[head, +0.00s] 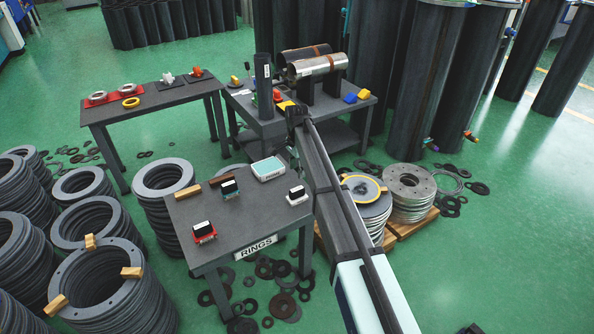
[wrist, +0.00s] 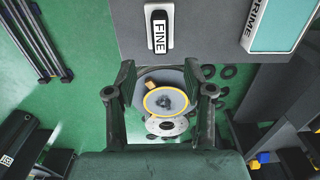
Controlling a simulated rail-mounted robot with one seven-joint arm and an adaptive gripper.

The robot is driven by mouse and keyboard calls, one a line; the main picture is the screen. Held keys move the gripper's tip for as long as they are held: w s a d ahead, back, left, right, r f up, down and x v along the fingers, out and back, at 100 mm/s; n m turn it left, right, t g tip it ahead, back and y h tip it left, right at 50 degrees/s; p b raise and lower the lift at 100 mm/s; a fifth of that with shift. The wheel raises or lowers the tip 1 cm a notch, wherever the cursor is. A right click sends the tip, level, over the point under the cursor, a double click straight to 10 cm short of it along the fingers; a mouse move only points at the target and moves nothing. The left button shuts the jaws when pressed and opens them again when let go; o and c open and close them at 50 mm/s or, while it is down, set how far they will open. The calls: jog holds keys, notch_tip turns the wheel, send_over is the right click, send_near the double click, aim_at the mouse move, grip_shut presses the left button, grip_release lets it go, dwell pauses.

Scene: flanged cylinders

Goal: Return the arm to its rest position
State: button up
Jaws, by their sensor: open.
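My gripper (head: 297,115) is at the far end of my arm, which reaches from the lower right up toward the middle of the head view. In the wrist view my gripper (wrist: 159,68) has its two dark fingers spread apart with nothing between them. Beyond the gap and lower down, a stack topped by a yellow-rimmed disc (wrist: 165,101) shows; the head view has this disc (head: 361,189) right of my arm.
The RINGS table (head: 250,220) holds a red, a teal and a white block, plus a teal-edged tray (head: 269,168). Behind stands a bench with a metal cylinder (head: 318,67). A FINE-labelled block (wrist: 159,29) and PRIME-labelled tray (wrist: 281,22) appear in the wrist view. Ring stacks (head: 112,285) crowd the left.

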dwell(0.3)
jog(key=s+d+f+n+g+p, duration=0.1)
jog(key=s+d+f+n, duration=0.5)
jog(key=s+f, duration=0.65)
jog(key=s+d+f+n+g+p, duration=0.15)
jog(key=s+d+f+n, duration=0.25)
jog(key=s+d+f, duration=0.65)
jog(key=s+d+f+g+p, duration=0.1)
jog(key=s+d+f, duration=0.1)
jog(key=s, duration=1.2)
jog(key=s+d+f+g+p, duration=0.2)
jog(key=s+d, duration=0.1)
jog(key=s, duration=1)
jog(key=s+d+f+g+p, duration=0.1)
jog(key=s+d+f, duration=0.2)
jog(key=s, duration=1.1)
jog(key=shift+s+n+p, duration=0.3)
jog(key=shift+s+p, duration=0.05)
jog(key=shift+p, duration=0.05)
jog(key=shift+d, duration=0.1)
